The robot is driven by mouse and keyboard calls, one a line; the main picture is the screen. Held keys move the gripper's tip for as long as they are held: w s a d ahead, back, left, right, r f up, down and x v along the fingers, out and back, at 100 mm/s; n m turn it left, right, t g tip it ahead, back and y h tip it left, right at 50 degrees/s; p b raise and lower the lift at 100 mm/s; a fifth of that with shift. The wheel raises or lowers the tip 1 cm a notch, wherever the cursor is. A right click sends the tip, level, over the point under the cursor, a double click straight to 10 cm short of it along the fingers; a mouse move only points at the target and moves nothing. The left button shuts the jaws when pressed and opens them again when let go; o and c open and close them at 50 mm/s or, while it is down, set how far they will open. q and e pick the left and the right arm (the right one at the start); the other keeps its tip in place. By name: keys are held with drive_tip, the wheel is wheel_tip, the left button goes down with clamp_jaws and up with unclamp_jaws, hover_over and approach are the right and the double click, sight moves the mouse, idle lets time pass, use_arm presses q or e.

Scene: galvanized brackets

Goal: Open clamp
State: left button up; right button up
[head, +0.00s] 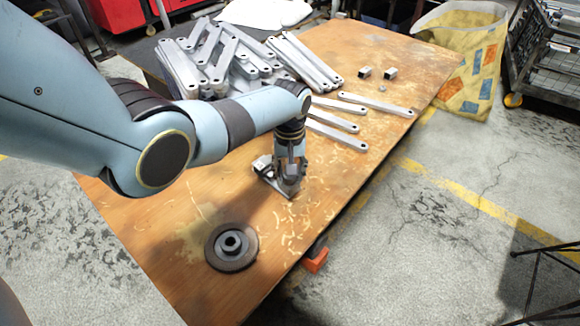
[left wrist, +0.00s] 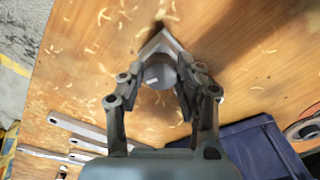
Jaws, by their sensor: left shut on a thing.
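A grey metal clamp (head: 268,180) sits on the wooden table, near its middle. My left gripper (head: 290,172) reaches down onto it from above and hides much of it. In the left wrist view, the gripper (left wrist: 162,82) has its two fingers on either side of a rounded grey part of the clamp (left wrist: 158,73) and is shut on it. A pointed metal plate (left wrist: 160,42) shows just beyond that part. I cannot tell how far the clamp's jaws are apart. My right gripper is not in view.
A dark disc with a hub (head: 231,247) lies nearer on the table (head: 190,215). Galvanized brackets (head: 215,60) are heaped at the back, with several loose bars (head: 337,139) to the right. An orange part (head: 316,261) shows at the table's edge. A yellowish bag (head: 465,60) stands beyond.

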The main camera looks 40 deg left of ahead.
use_arm(q)
drive_tip(key=n, duration=0.4)
drive_tip(key=shift+p, duration=0.3)
drive_tip(key=o, duration=1.1)
